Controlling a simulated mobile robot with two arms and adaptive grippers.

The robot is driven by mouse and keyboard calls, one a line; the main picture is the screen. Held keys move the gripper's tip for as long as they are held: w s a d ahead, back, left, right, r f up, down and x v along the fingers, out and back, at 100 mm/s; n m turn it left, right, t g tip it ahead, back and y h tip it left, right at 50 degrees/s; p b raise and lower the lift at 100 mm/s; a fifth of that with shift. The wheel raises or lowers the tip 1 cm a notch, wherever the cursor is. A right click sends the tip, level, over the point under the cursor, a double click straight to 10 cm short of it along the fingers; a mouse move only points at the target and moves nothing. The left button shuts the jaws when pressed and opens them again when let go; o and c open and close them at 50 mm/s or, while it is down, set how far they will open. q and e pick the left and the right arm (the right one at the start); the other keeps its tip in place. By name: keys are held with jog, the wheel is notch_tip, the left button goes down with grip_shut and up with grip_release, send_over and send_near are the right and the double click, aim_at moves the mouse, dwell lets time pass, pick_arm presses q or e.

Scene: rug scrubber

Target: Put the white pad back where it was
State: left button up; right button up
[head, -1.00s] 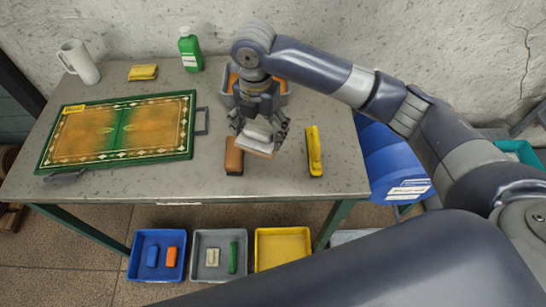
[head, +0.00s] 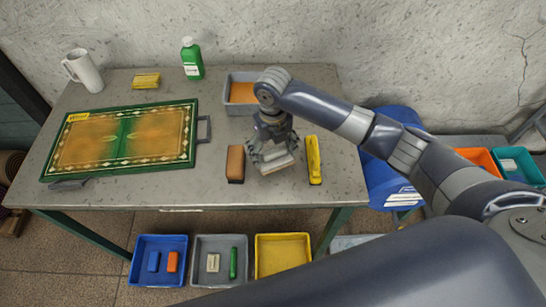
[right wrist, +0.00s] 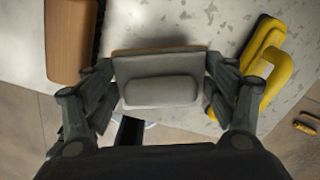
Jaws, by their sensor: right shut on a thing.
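My right gripper (head: 274,158) is shut on the white pad (head: 279,166), with fingers on both sides of it. In the right wrist view the pad (right wrist: 160,80) is a pale block with a raised grip and a thin brownish edge, held between the fingers of the gripper (right wrist: 162,88). The pad is low over the table (head: 207,180), between a brown block (head: 235,163) and a yellow brush (head: 313,160). I cannot tell whether it touches the tabletop. My left gripper is out of view.
A grey tray with orange contents (head: 236,106) stands behind the gripper. A green-framed rug board (head: 122,139) fills the table's left. A mug (head: 84,71), yellow sponge (head: 146,80) and green bottle (head: 192,60) stand at the back. Blue, grey and yellow bins (head: 283,262) sit below the front edge.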

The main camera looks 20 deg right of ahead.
aim_at(273, 159)
notch_tip(273, 159, down, 4)
jog(key=shift+r+p, duration=0.2)
jog(key=shift+p, duration=0.25)
jog(key=shift+f, duration=0.25)
jog(key=o, duration=1.2)
jog(key=shift+f, duration=0.1)
jog(key=shift+o, duration=0.2)
notch_tip(273, 159, up, 12)
jog(key=shift+r+b, duration=0.15)
jog(key=shift+b, duration=0.95)
